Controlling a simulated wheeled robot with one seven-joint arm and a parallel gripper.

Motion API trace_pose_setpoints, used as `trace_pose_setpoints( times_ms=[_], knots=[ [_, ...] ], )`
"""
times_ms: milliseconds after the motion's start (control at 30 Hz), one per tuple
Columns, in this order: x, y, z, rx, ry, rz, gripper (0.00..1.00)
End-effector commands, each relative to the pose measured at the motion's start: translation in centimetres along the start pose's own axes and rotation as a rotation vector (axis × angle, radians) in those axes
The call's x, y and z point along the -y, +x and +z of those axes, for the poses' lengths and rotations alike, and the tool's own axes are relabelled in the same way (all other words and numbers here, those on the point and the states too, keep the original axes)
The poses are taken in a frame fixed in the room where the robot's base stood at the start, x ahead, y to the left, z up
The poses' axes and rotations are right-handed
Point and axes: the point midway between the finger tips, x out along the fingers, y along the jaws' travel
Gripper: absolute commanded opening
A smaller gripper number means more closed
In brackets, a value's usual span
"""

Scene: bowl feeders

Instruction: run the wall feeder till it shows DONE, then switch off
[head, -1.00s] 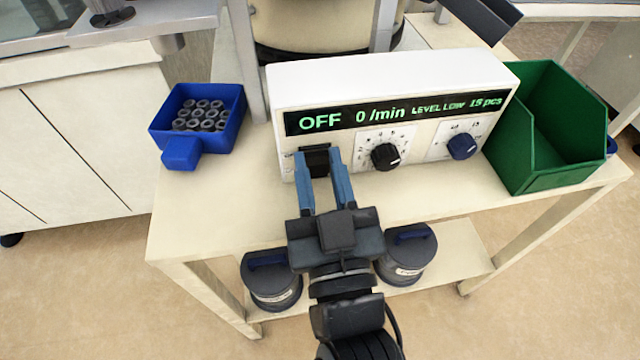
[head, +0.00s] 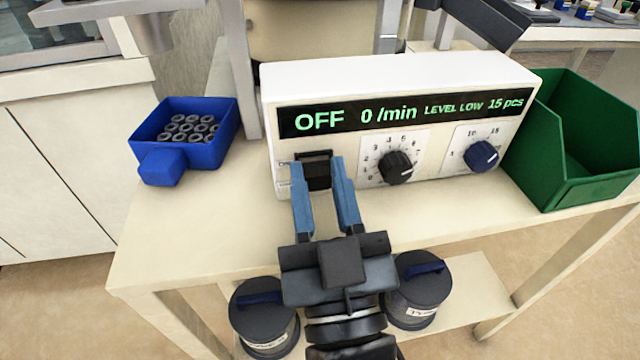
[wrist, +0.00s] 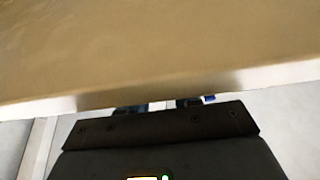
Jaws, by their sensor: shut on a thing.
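The feeder's white control box (head: 400,80) stands on a cream table. Its display (head: 400,114) reads OFF, 0 /min, LEVEL LOW, 15 pcs. A black switch (head: 317,172) sits at the lower left of its front. To its right are a black dial (head: 397,168) and a blue dial (head: 481,156). My gripper (head: 318,175) is at the switch, a blue finger on each side, shut on it. The fingertips partly cover the switch, so its position is unclear. In the wrist view the fingers (wrist: 160,105) barely show beneath a tan surface.
A blue scoop-shaped bin (head: 160,170) with several grey rings stands left of the box. An empty-looking green bin (head: 590,185) stands right. Part of the bowl (head: 310,30) shows behind. Two dark lidded pots (head: 262,315) (head: 418,290) sit on the lower shelf. The tabletop before the dials is clear.

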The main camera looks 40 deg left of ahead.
Motion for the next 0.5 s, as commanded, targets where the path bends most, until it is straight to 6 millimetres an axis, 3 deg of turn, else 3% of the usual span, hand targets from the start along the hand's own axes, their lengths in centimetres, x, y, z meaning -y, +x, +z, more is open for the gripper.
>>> trace_pose_setpoints(
  times_ms=[267,500],
  knots=[
    [-0.03,-0.03,-0.03,-0.001,0.001,0.001,0.57],
    [0.00,-0.09,0.02,0.000,0.001,0.000,0.57]
  ],
)
